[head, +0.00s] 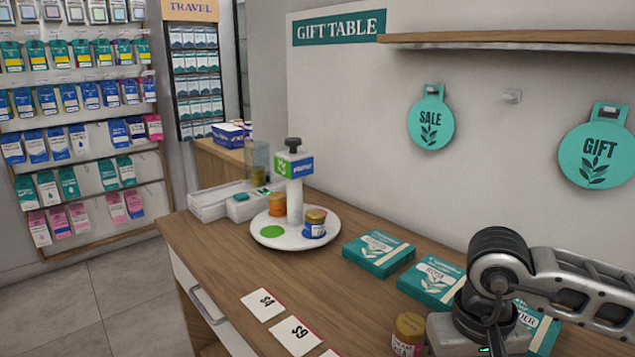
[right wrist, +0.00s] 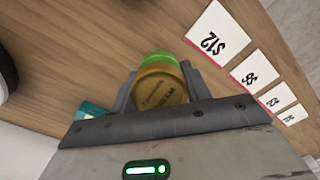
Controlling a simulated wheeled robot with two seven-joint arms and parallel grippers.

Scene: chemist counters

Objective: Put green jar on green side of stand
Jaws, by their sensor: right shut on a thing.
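The green jar with a gold lid (right wrist: 158,88) is between the fingers of my right gripper (right wrist: 160,85), which is shut on it; a green band shows past the lid. The stand is a white round plate (head: 265,241) with a central column (head: 295,200) carrying a green and blue sign. A flat green disc (head: 271,232) marks the plate's front left. My right gripper is apart from the stand, nearer and to the right. My left gripper is out of view.
An orange jar (head: 277,204) and a blue-labelled jar (head: 315,223) stand on the plate. Teal boxes (head: 378,253) lie right of it along the wall. Price cards (head: 262,304) line the counter's front edge. White trays (head: 215,202) sit behind left. The green disc is bare.

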